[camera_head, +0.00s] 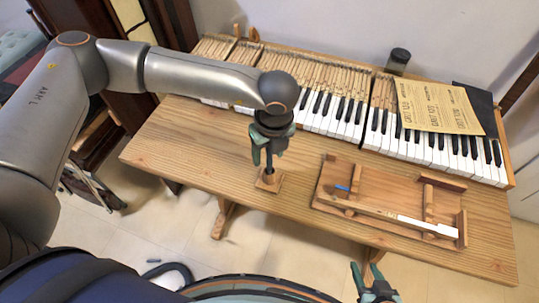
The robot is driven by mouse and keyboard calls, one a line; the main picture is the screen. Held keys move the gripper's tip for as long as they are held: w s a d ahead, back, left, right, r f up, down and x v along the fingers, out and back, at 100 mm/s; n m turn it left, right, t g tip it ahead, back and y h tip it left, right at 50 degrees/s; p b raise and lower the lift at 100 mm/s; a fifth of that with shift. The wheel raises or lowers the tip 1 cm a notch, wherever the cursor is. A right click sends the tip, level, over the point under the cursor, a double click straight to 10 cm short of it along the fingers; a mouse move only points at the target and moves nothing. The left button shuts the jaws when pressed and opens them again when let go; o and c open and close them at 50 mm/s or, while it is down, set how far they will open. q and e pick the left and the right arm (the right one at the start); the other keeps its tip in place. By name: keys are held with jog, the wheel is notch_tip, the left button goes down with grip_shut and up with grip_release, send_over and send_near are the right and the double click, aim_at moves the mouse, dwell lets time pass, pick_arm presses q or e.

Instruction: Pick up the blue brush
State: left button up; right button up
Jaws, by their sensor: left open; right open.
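My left gripper (264,160) points down, open, directly above a small square wooden stand (268,183) on the table. A short upright piece rises from this stand toward the fingers; I cannot tell whether it is part of a brush. A small blue item (342,188) lies on the wooden jig to the right, too small to identify for sure as the blue brush. My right gripper (370,272) is open and empty at the bottom of the view, in front of the table and away from the stand.
The wooden jig (330,178) holds a long key with a white end (430,225). The keyboard (350,108) runs along the back of the table (200,150). A yellow printed sheet (436,108) and a dark cylinder (398,58) are at the back right. Table left of the stand is clear.

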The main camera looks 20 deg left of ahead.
pick_arm(q)
jog(key=shift+f, duration=0.4)
grip_shut()
